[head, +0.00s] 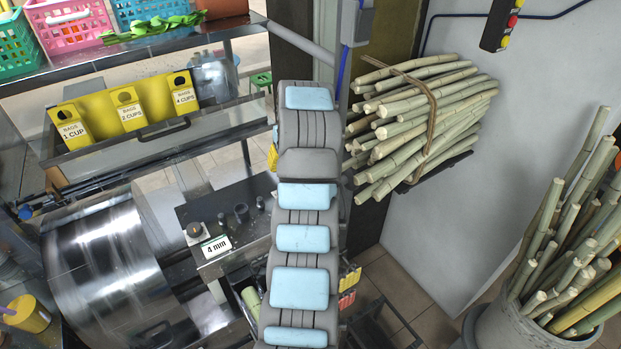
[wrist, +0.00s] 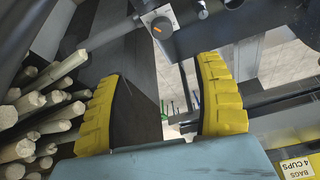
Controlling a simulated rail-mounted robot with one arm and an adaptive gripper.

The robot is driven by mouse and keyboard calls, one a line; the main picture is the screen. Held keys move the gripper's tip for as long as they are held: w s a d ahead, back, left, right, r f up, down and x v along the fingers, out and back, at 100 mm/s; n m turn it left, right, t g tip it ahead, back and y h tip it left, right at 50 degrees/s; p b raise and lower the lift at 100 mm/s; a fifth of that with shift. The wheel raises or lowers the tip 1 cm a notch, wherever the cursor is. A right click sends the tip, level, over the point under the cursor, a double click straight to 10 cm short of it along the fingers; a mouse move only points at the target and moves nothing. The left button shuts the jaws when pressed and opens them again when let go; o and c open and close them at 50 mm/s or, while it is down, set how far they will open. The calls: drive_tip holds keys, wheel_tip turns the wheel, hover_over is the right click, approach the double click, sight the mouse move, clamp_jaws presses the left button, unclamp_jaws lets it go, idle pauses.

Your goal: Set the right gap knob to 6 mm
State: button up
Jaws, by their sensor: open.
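In the head view, a "4 mm" label (head: 216,247) sits on the press beside a small round knob (head: 195,230). I cannot tell whether this is the right gap knob. In the wrist view, a round grey knob with an orange mark (wrist: 159,26) is on a dark metal part at the top, beyond the fingers. My gripper (wrist: 162,90) has two yellow ribbed fingers spread wide with nothing between them. The knob is apart from the fingertips. In the head view my arm hides most of the gripper.
A tied cane bundle (head: 425,115) is right of my arm, and a bucket of canes (head: 515,315) stands at the lower right. A steel drum (head: 105,265) is at the left. Yellow bag boxes (head: 125,108) sit on a tray behind. Metal bars cross near the fingers.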

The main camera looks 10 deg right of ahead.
drive_tip(key=x, duration=1.4)
drive_tip(key=shift+a, duration=0.25)
drive_tip(key=shift+b+x, duration=1.1)
drive_tip(key=shift+x, duration=0.35)
drive_tip(key=c, duration=1.2)
